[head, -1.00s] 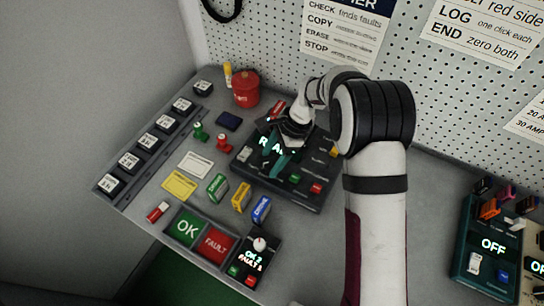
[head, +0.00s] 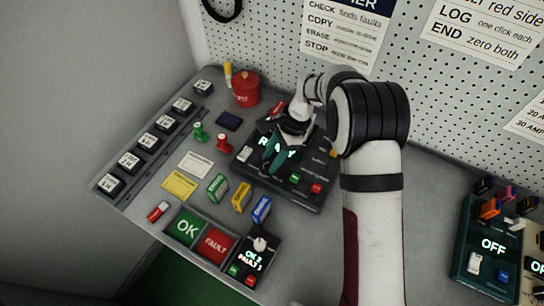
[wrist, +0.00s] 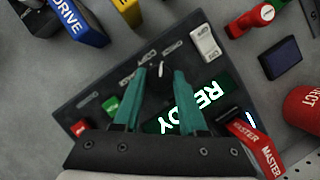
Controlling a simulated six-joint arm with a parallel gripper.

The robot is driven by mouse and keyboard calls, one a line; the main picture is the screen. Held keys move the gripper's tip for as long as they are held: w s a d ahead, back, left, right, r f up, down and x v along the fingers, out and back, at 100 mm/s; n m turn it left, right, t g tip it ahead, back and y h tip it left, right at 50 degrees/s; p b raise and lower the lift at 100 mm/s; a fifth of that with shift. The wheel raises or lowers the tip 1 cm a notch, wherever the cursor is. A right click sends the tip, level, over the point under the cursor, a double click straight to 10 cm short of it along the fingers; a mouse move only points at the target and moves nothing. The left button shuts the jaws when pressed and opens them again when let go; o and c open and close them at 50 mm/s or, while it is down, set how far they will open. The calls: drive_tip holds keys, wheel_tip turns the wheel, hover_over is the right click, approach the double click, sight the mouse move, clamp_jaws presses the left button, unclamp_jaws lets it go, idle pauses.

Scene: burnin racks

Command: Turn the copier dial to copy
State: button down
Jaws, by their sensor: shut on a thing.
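The copier is a black box (head: 302,196) with a lit READY display, seen in the head view under my gripper (head: 270,166). In the wrist view its dark face carries the lit READY text (wrist: 205,97), and my gripper (wrist: 160,72) points down at it. The dark dial (wrist: 160,84) sits between my two teal fingers, which are shut on it. A white mark lies just past the fingertips, with small printed labels around, too small to read surely. In the head view the fingers hide the dial.
The copier has a white switch (wrist: 205,42), a green button (head: 295,178) and a red button (head: 316,188). A red MASTER drive (wrist: 257,147) stands at its edge. Blue (head: 262,208), yellow and green drives stand in front. A red REJECT can (head: 246,90) stands behind.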

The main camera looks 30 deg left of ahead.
drive_tip(key=n+h, duration=0.1)
drive_tip(key=n, duration=0.3)
drive_tip(key=shift+a+g, duration=0.1)
drive_tip(key=shift+g, duration=0.2)
drive_tip(key=shift+a+n+h, duration=0.1)
drive_tip(key=shift+n+h, duration=0.7)
drive_tip(key=shift+n, duration=1)
drive_tip(key=shift+c, duration=2.3)
unclamp_jaws()
drive_tip(key=v, duration=1.2)
drive_tip(key=shift+w, duration=0.2)
